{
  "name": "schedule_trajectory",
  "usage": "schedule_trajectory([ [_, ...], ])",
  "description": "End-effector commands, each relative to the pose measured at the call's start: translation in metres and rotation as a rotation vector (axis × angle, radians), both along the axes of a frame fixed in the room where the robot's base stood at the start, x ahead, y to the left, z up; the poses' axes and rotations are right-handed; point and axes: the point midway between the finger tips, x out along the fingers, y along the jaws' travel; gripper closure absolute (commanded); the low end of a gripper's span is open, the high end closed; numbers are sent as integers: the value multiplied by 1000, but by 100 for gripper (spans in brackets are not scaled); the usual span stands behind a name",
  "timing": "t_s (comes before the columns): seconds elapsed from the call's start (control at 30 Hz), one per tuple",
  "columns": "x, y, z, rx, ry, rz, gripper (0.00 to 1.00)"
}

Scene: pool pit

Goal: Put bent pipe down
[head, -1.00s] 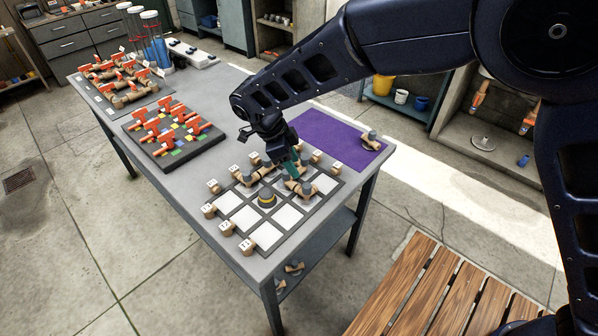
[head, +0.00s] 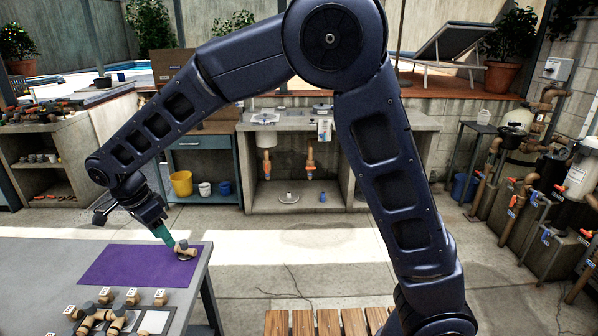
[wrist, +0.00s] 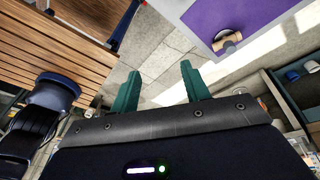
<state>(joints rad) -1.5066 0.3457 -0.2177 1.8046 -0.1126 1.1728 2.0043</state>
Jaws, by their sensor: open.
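A tan and grey bent pipe (head: 185,250) lies at the far right corner of the purple mat (head: 135,268); it also shows in the wrist view (wrist: 228,42). My gripper (head: 166,235) has green fingers and hangs in the air. In the head view its tips look close to this pipe. In the wrist view the fingers (wrist: 160,88) stand wide apart, with only floor between them and the pipe off to the upper right. I cannot tell which piece the task means. More pipe pieces (head: 92,318) sit on the gridded board (head: 154,322), partly cut off.
The grey table (head: 35,262) ends just right of the mat. A slatted wooden bench (head: 325,322) stands at the front. Concrete shelves (head: 290,195) and a yellow bucket (head: 181,184) are behind. Open floor (head: 290,245) lies right of the table.

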Motion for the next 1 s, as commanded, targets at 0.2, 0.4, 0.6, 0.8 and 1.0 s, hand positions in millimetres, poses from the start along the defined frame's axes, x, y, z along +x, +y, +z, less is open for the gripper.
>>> schedule_trajectory([
  [0.2,77,-77,41,57,61,59,54],
  [0.4,126,-153,70,112,89,128,54],
  [0.6,156,-232,94,163,92,201,54],
  [0.8,171,-311,113,203,68,279,54],
  [1.0,169,-385,125,226,26,356,54],
])
